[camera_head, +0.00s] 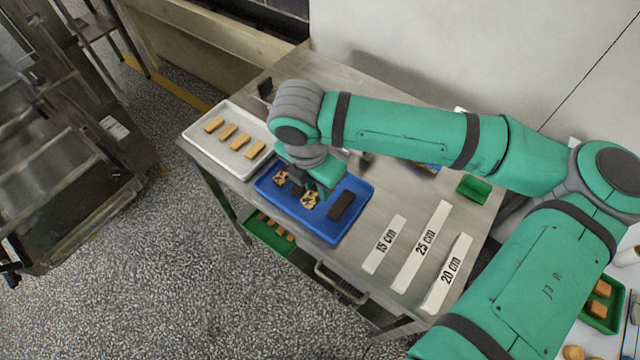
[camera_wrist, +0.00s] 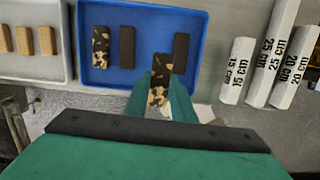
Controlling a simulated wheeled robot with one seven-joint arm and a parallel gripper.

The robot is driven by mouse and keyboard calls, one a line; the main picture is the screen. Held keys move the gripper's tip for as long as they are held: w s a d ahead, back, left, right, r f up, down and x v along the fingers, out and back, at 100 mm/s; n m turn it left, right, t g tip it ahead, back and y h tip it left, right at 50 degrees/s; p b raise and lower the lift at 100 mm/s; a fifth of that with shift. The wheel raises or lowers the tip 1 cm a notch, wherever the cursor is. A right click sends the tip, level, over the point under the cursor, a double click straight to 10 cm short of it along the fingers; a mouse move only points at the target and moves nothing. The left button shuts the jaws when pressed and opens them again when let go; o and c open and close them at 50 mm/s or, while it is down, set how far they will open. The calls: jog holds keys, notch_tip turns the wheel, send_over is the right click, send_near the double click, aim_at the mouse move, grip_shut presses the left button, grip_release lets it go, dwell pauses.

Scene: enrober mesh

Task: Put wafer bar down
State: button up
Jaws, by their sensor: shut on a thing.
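My gripper (camera_wrist: 161,88) is shut on a wafer bar (camera_wrist: 159,68), which is dark brown with pale patches. It also shows in the head view (camera_head: 310,199). The bar is over the blue tray (camera_wrist: 150,15), between two dark bars, and its lower end overlaps the tray's near rim in the wrist view. Whether it touches the tray floor I cannot tell. In the blue tray lie a patchy bar (camera_wrist: 101,47), a dark bar (camera_wrist: 127,47) and another dark bar (camera_wrist: 180,53) at the right. In the head view my gripper (camera_head: 318,188) partly hides the tray.
A white tray (camera_head: 191,137) with several plain bars stands left of the blue tray. White blocks marked 15 cm (camera_head: 384,245), 25 cm (camera_head: 421,246) and 20 cm (camera_head: 447,273) lie to the right. A green tray (camera_head: 255,237) with bars is below the table edge.

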jog(key=s+a+r, duration=0.2)
jog(key=s+r, duration=0.3)
jog(key=s, duration=0.4)
jog(key=shift+s, duration=0.3)
jog(key=shift+s+d, duration=0.1)
